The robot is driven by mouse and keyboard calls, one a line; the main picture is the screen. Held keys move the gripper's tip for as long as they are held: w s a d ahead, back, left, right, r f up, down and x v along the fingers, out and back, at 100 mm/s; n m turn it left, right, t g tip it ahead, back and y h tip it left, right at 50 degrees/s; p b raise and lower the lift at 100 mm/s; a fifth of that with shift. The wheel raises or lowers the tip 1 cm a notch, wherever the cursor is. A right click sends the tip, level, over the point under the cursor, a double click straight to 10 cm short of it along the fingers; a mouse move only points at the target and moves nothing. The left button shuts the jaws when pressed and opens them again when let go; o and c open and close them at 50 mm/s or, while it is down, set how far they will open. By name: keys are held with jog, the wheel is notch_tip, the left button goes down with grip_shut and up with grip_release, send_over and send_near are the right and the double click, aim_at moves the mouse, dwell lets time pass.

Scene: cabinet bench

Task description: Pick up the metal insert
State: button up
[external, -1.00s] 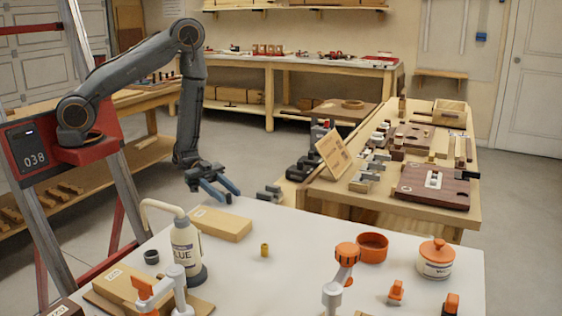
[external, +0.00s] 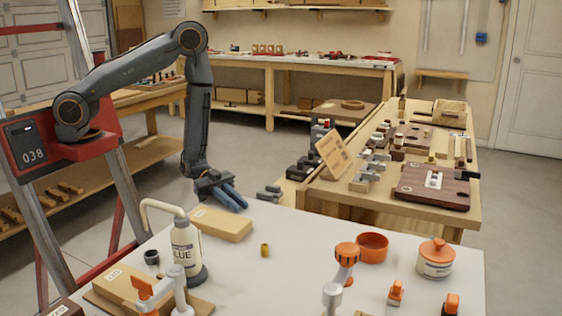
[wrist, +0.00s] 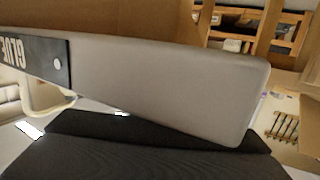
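The metal insert looks to be the small brass-coloured cylinder (external: 265,250), standing upright on the white table top (external: 310,235) in the external view. My gripper (external: 238,203) is above the far left edge of that table, behind and to the left of the cylinder and apart from it. Its blue-grey fingers point down to the right and look close together from this angle; any gap between them is unclear. I see nothing held. In the wrist view, a large grey surface (wrist: 155,85) and a dark one fill much of the picture, and I cannot make out the cylinder.
A glue bottle (external: 186,250) with a bent spout and a cardboard box (external: 221,224) stand left of the cylinder. An orange ring-shaped dish (external: 372,247), a lidded pot (external: 436,258) and orange-topped items are on the right. The table around the cylinder is clear.

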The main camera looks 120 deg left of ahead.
grip_shut()
jog(key=shift+r, duration=0.1)
notch_tip(320, 180, up, 10)
jog(key=shift+n+t+y, duration=0.3)
jog(key=shift+n+y, duration=0.1)
jog(key=shift+y, duration=0.1)
jog(key=d, duration=0.3)
jog(key=w+d+f, duration=0.1)
jog(key=d, duration=0.3)
jog(key=w+d+f, duration=0.1)
jog(key=d, duration=0.3)
jog(key=shift+w+d, duration=0.2)
jog(key=shift+d, duration=0.55)
jog(key=s+a+r+m+h, duration=0.1)
jog(key=s+a, duration=0.1)
jog(key=a, duration=1)
jog(key=shift+s+a+r, duration=0.2)
jog(key=shift+a+r, duration=0.1)
jog(key=shift+r, duration=0.1)
